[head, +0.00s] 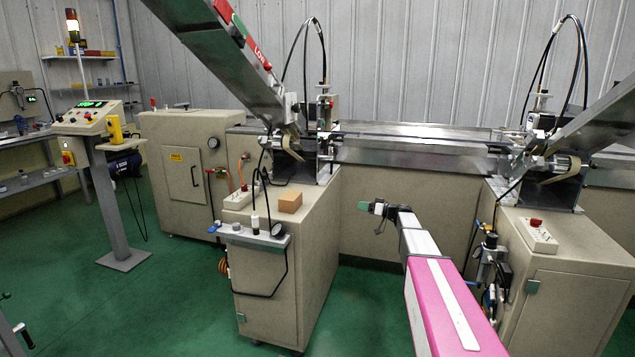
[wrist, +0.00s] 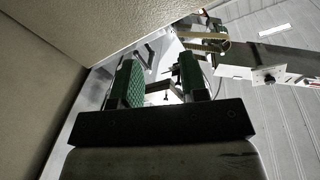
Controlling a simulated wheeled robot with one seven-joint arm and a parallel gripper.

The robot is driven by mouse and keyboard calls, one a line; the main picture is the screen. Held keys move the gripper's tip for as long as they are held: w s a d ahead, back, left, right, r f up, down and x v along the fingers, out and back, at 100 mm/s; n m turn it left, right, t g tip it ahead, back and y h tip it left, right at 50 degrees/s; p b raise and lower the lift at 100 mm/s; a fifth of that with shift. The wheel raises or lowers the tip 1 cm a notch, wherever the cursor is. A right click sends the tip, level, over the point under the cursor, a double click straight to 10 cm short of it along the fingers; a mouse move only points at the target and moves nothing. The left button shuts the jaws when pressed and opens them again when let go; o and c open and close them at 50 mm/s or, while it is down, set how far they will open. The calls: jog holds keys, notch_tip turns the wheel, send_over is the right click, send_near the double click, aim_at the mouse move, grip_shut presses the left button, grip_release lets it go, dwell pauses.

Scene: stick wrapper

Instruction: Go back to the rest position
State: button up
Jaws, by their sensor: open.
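My gripper (head: 376,209) is at the end of my pink and white arm, in the middle of the head view. It is in the air in front of the beige machine body (head: 372,222), between the two machine stations. In the wrist view my gripper (wrist: 160,82) shows two green padded fingers held apart. Nothing is between them. The beige panel beside the gripper fills the left of the wrist view.
The left station (head: 275,265) carries a small tan block (head: 290,202) on its top. The right station (head: 570,280) has a red-button box (head: 538,236). A control panel on a post (head: 115,195) stands at left. Green floor (head: 170,290) is free in front.

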jog(key=s+a+f+m+g+h, duration=0.1)
jog(key=s+a+f+g+h, duration=0.2)
jog(key=s, duration=0.6)
jog(key=s+a+f+m+g+h, duration=0.1)
jog(key=s+a+f+m+h, duration=0.1)
jog(key=s+f, duration=0.5)
jog(key=s+a+f+m+g+h, duration=0.1)
jog(key=s+a+f+g+h, duration=0.15)
jog(key=s, duration=0.85)
jog(key=s+d+f+m+h, duration=0.1)
jog(key=s+h, duration=0.3)
jog(key=s, duration=0.6)
jog(key=s+d+f+m+g+h, duration=0.1)
jog(key=s+d+f+m+h, duration=0.1)
jog(key=s, duration=0.8)
jog(key=d+m+h, duration=0.1)
jog(key=d+h, duration=0.1)
jog(key=shift+d+h, duration=0.2)
jog(key=shift+h, duration=0.15)
